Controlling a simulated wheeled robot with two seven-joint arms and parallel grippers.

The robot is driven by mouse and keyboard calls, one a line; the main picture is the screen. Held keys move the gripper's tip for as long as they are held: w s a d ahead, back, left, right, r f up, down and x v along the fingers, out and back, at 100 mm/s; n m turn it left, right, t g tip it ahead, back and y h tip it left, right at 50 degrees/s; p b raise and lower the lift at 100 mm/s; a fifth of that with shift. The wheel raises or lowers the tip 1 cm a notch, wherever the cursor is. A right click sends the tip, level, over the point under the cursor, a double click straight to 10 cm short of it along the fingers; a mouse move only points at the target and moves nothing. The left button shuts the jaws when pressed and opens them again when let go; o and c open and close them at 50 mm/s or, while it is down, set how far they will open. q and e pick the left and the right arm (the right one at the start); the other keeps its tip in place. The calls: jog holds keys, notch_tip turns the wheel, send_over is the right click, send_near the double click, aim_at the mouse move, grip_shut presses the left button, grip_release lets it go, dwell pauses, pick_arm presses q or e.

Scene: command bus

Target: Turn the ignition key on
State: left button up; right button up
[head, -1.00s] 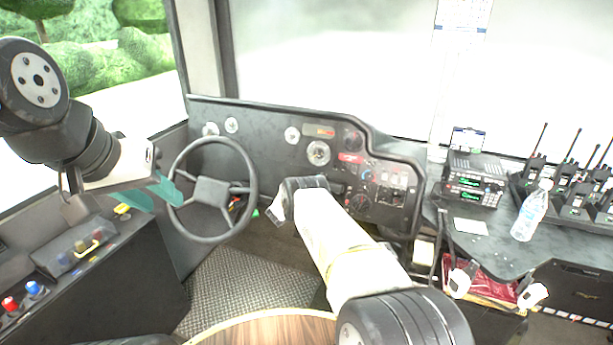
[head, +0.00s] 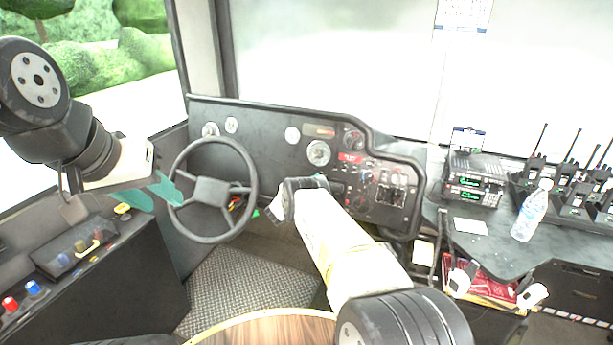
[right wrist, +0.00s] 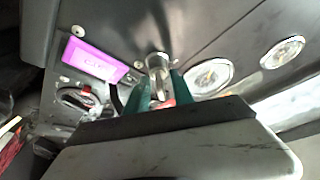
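The ignition key (right wrist: 158,72) shows in the right wrist view as a metal piece at the dashboard, between the teal fingertips of my right gripper (right wrist: 160,85). The fingers look closed onto its sides; the key's turn angle cannot be read. In the head view the key and right fingertips are hidden behind my right arm, which reaches to the dashboard (head: 270,122) right of the steering wheel. My left gripper (head: 160,192) is open and empty, by the left rim of the steering wheel (head: 211,190).
A side console with coloured buttons (head: 34,288) stands at left. At right, a desk holds a radio (head: 474,183), a water bottle (head: 530,212) and several handheld radios.

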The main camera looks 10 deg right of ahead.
jog(key=v, duration=0.8)
jog(key=shift+d, duration=0.1)
